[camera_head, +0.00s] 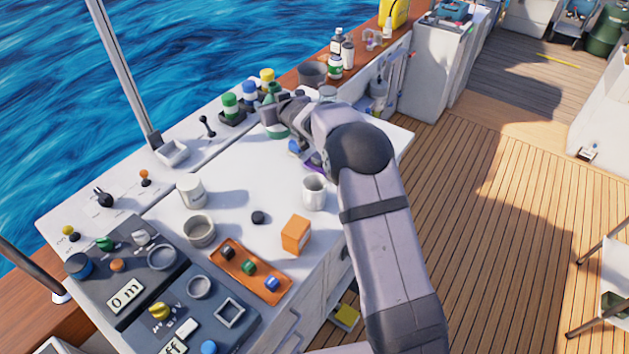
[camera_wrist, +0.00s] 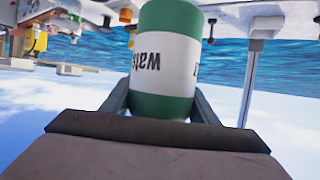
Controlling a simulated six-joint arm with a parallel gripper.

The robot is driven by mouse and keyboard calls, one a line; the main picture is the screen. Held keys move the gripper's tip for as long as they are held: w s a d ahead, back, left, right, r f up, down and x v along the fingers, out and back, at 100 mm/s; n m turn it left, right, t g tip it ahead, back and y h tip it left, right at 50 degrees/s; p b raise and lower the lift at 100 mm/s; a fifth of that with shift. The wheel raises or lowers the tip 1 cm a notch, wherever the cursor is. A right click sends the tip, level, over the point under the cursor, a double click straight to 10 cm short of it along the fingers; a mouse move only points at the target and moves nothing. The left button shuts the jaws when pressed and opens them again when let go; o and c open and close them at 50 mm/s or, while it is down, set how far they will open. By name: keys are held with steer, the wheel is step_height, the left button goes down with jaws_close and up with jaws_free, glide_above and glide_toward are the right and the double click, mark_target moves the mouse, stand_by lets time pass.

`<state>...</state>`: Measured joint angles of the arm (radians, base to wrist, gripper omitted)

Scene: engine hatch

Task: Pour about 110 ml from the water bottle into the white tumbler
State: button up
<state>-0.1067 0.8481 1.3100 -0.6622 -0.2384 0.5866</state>
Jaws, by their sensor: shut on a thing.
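The water bottle (camera_wrist: 166,60) is green and white, with "water" lettering upside down in the wrist view. In the head view its green body (camera_head: 277,129) shows at the back of the white counter, partly hidden by my gripper (camera_head: 272,112). My gripper is shut on the bottle, with one finger on each side in the wrist view (camera_wrist: 160,108). The bottle looks about upright; I cannot tell whether its base touches the counter. A white tumbler (camera_head: 191,191) stands on the counter at the left, well apart from the bottle. Its inside is not clear.
A white mug (camera_head: 314,193), grey bowl (camera_head: 199,231), black knob (camera_head: 258,217), orange box (camera_head: 296,235) and orange tray (camera_head: 250,272) stand nearer. The counter between bottle and tumbler is mostly clear.

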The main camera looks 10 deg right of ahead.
steer(key=s+d+f+n+g+y+p, duration=0.2)
steer(key=s+d+f+n+y+p, duration=0.1)
steer(key=d, duration=0.4)
steer(key=s+d+f+n+g+y+p, duration=0.2)
steer(key=s+d+f+n+y+p, duration=0.1)
steer(key=s+d+f, duration=0.3)
steer(key=shift+s+d+f+n+g+y, duration=0.3)
steer(key=shift+s+d+n+g+y, duration=0.1)
steer(key=shift+s+d+n+y, duration=0.3)
steer(key=shift+s+a, duration=0.1)
steer(key=shift+a, duration=0.05)
